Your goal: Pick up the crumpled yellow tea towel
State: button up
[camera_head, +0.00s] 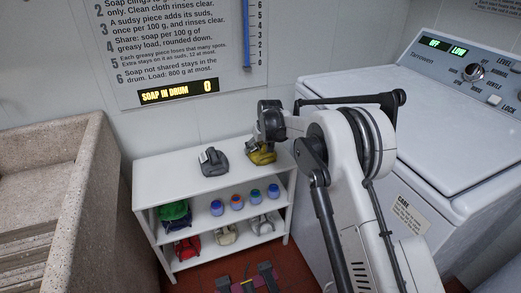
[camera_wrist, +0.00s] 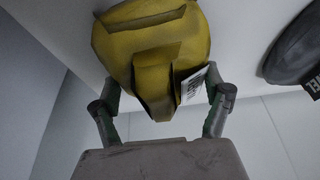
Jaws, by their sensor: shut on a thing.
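The crumpled yellow tea towel (camera_head: 262,157) is at the right end of the white shelf unit's top. In the wrist view the towel (camera_wrist: 150,30) fills the upper middle, with a white label at its right side. My gripper (camera_wrist: 161,80) has one finger on each side of a narrow folded part of the towel and is shut on it. In the head view my arm reaches over the shelf top and hides part of the towel. I cannot tell whether the towel is clear of the shelf.
A dark grey towel (camera_head: 213,161) lies left of the yellow one. Several small jars (camera_head: 237,202) and coloured cloths (camera_head: 187,246) fill the lower shelves of the white unit (camera_head: 165,169). A stone basin (camera_head: 85,150) stands left, a white washer (camera_head: 400,85) right.

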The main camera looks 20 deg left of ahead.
jog(key=shift+r, duration=0.15)
notch_tip(320, 180, up, 4)
jog(key=shift+p, duration=0.8)
jog(key=s+a+r+p, duration=0.1)
jog(key=s+a+r, duration=0.1)
jog(key=s, duration=0.3)
jog(key=s+a+r+p, duration=0.1)
jog(key=s+a+r, duration=0.1)
jog(key=s+r, duration=0.2)
jog(key=shift+s+a+r+p, duration=0.35)
jog(key=shift+s, duration=0.5)
